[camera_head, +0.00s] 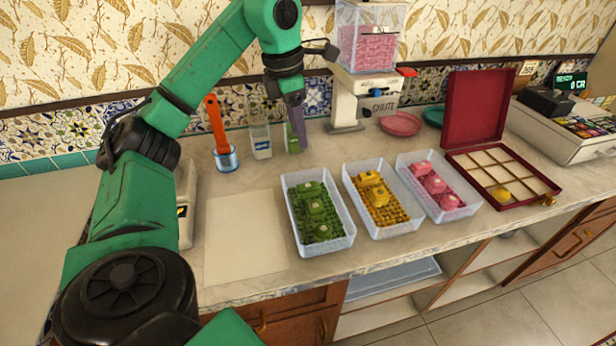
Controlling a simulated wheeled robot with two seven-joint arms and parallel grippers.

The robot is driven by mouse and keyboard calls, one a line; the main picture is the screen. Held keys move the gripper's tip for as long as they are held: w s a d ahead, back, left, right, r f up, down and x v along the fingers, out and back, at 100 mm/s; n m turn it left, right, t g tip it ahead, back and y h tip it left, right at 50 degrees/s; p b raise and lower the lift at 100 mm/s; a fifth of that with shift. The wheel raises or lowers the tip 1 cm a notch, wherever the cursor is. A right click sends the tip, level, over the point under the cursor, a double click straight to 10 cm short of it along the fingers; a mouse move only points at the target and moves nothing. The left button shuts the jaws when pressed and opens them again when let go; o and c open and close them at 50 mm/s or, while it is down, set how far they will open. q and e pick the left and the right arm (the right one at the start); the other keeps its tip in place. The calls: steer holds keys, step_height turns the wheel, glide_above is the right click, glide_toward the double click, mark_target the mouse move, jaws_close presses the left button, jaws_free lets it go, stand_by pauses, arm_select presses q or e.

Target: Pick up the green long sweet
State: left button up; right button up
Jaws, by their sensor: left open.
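My left gripper (299,140) is open, pointing down at the back of the counter. Its narrow purple-grey end is in front of or beside a narrow upright green thing (291,141), which it partly covers. I cannot tell whether they touch, or whether the green thing is a sweet or a container. A clear bin (349,238) at the front middle holds several green sweets (316,207) on a green bed. They look short and rounded; none is clearly long. My right gripper is not in view.
A clear glass (260,140) and an orange-handled tool (215,120) in a cup stand left of the gripper. The chute dispenser (347,105) is to its right. Bins of yellow sweets (378,196) and pink sweets (434,184), then a red compartment box (475,110), stand further right.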

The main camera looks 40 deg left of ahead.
arm_select(q)
steer(key=b, duration=0.2)
glide_toward(307, 186)
steer(key=f, duration=0.3)
steer(key=w+f, duration=0.1)
steer(key=f, duration=0.5)
steer(key=shift+w+d+f, duration=0.25)
steer(key=shift+d+f, duration=0.05)
steer(key=shift+f, duration=0.05)
jaws_close()
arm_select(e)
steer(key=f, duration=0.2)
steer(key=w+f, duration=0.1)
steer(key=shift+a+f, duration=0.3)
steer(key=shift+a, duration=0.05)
